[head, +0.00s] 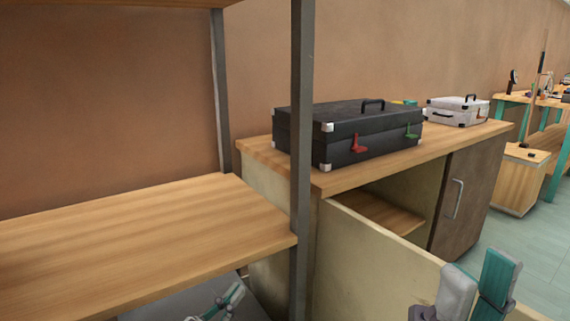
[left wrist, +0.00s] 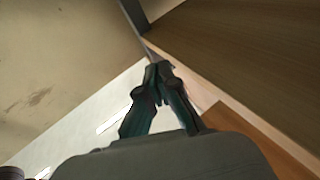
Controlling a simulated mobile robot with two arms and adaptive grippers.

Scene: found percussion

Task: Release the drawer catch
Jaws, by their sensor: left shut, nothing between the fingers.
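No drawer catch can be made out in either view. My left gripper (head: 228,298) is low in the head view, below the wooden shelf board and left of the grey post. In the left wrist view its teal fingers (left wrist: 158,70) are together with nothing between them. They point at a narrow gap between a beige surface (left wrist: 65,70) and a brown wood panel (left wrist: 240,50); contact cannot be told. My right gripper (head: 478,283) is at the bottom right of the head view, its fingers apart and empty, in front of the beige panel (head: 385,250).
The shelf board (head: 150,240) and upright post (head: 300,130) stand close on the left. A black case (head: 350,130) with red and green latches and a white case (head: 458,110) lie on the cabinet. Its brown door (head: 470,190) has a bar handle.

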